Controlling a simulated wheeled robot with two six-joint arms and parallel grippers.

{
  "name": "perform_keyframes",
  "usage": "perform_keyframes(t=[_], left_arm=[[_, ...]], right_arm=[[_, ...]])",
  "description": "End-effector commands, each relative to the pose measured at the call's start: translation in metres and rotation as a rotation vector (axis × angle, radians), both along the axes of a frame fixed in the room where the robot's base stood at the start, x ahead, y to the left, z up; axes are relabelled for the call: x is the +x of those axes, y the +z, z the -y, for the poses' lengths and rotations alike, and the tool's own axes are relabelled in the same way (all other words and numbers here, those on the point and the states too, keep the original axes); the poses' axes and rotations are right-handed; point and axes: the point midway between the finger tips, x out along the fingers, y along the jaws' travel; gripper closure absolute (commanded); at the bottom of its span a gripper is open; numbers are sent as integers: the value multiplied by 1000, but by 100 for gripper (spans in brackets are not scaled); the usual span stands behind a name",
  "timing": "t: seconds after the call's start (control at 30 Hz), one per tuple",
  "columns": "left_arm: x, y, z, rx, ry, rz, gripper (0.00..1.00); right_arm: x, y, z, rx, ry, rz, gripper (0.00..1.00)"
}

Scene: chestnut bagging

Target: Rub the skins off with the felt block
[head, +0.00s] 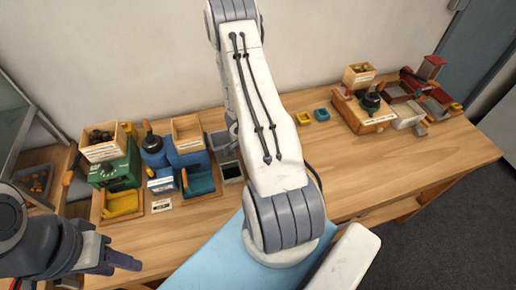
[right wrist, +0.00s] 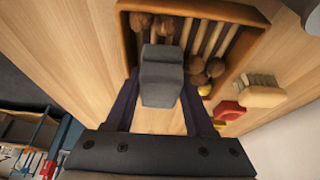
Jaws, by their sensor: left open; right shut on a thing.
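My right gripper (right wrist: 161,98) shows in the right wrist view with its two dark fingers on either side of a grey felt block (right wrist: 162,76), shut on it. The block is over the near edge of a wooden slatted tray (right wrist: 250,14); I cannot tell whether it touches the slats. Brown chestnuts (right wrist: 215,67) lie on the slats, some right of the block and some beyond it. In the head view my left gripper (head: 124,262) is open and empty at the lower left, in front of the table. The right gripper and block are hidden in the head view.
Right of the tray are a wooden brush (right wrist: 262,92) and a red item (right wrist: 230,110). On the table, a green device (head: 115,170) and blue containers (head: 188,160) stand at left, a wooden device (head: 362,110) at right.

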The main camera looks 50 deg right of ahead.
Motion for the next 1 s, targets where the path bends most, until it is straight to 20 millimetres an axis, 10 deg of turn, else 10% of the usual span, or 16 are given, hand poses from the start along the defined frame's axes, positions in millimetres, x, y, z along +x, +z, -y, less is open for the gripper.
perform_keyframes(t=[0.3,1.0], left_arm=[[0,-2,0,0,0,0,53],[0,66,0,0,-5,0,53]], right_arm=[[4,-2,-26,2,2,-1,100],[-3,70,-18,1,-16,0,100]])
